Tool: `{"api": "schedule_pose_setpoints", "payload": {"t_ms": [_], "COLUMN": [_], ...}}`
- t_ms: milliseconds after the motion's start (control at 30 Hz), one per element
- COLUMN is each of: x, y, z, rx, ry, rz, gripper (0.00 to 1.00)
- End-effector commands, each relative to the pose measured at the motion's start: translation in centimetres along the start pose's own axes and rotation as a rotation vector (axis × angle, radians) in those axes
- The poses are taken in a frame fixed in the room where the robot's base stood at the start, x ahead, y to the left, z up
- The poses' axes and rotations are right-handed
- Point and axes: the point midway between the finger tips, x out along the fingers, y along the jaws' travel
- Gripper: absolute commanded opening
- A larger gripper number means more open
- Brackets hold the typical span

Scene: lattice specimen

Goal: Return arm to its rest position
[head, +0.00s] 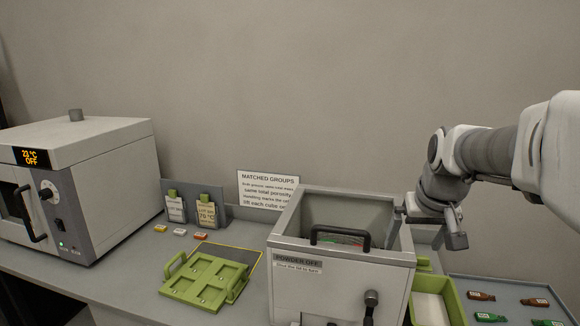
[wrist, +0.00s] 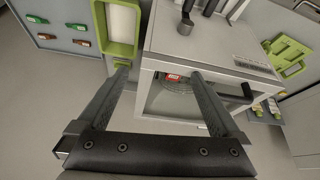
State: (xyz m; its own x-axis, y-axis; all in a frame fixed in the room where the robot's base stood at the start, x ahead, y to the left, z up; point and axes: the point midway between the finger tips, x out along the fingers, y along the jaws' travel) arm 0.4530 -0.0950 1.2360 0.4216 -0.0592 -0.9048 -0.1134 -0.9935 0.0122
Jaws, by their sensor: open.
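My gripper (head: 420,222) is open and empty, at the end of my arm, which reaches in from the right. In the head view it is over the right rim of the grey box labelled "POWDER OFF" (head: 340,285). In the wrist view the two fingers of my gripper (wrist: 160,76) are spread wide with nothing held between them. The grey box (wrist: 215,45) lies beyond the fingertips there. A small red piece (wrist: 173,77) shows inside it between the fingers. I cannot tell how far the fingers are from the box wall.
A green tray with square recesses (head: 205,281) lies left of the box. An oven (head: 100,190) reading 23 °C OFF stands far left. A sign (head: 268,190) stands behind the box.

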Motion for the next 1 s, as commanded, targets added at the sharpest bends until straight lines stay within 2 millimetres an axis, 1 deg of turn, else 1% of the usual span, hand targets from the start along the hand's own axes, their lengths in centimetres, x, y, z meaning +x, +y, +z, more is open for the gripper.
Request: {"api": "schedule_pose_setpoints", "payload": {"t_ms": [33, 100, 167, 300, 367, 400, 500, 600, 700, 800, 1000], "x": [-0.7, -1.6, -2.3, -3.3, -3.5, -3.6, -3.5, -3.3, -3.1, -3.0, -3.0], "y": [-1.1, -2.3, -3.2, -5.0, -5.6, -5.9, -6.6, -6.9, -7.1, -7.2, -7.2], "z": [1.7, 4.0, 6.0, 11.0, 13.1, 14.6, 17.7, 20.2, 21.7, 22.4, 22.6], "rx": [-0.011, -0.023, -0.032, -0.053, -0.063, -0.067, -0.080, -0.089, -0.095, -0.096, -0.096], "ry": [0.009, 0.015, 0.020, 0.030, 0.035, 0.039, 0.045, 0.049, 0.052, 0.053, 0.052], "rz": [-0.005, -0.011, -0.016, -0.028, -0.035, -0.039, -0.048, -0.055, -0.059, -0.061, -0.062], "gripper": [1.00, 1.00, 1.00, 1.00, 1.00, 1.00, 1.00, 1.00, 1.00, 1.00, 1.00]}}
